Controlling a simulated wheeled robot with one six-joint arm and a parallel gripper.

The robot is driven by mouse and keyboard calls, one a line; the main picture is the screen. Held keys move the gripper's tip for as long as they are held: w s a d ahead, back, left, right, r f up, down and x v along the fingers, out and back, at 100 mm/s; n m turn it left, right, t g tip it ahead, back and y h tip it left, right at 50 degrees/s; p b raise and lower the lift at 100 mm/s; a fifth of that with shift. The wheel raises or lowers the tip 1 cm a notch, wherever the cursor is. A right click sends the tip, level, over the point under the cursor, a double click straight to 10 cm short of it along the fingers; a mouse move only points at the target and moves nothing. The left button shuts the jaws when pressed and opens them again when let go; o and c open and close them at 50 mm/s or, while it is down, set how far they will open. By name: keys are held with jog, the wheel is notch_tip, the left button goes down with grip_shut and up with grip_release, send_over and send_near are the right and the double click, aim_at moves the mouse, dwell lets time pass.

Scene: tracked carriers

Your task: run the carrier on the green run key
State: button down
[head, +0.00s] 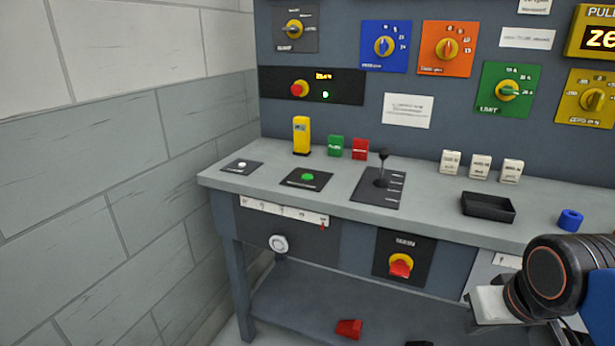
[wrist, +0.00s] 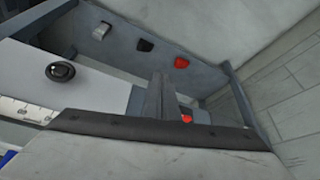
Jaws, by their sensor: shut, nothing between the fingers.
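In the head view a small green block-shaped key (head: 336,146) with pale lettering stands at the back of the bench, beside a similar red one (head: 360,149). A round green button (head: 308,177) sits on a dark plate in front of them. The lettering is too small to read. I cannot make out a carrier for certain. My gripper shows in the wrist view (wrist: 158,80), its grey fingers together and empty. In the head view only my wrist and a pale gripper part show at lower right, well away from the green key; the fingertips are hidden.
A red piece (head: 349,328) lies below.

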jog(key=w+a+r+y, duration=0.2)
jog(key=w+a+r, duration=0.4)
jog(key=w+r, duration=0.45)
notch_tip(320, 180, up, 13)
jog(key=t+y, duration=0.2)
jog(key=y, duration=0.3)
send_over(311, 177)
jog(key=shift+s+a+f, duration=0.1)
jog(key=shift+f, duration=0.05)
jog(key=shift+f, duration=0.2)
jog(key=shift+f, duration=4.25)
jog(key=shift+f, duration=0.15)
jog(key=shift+f, duration=0.25)
jog(key=shift+f, duration=0.5)
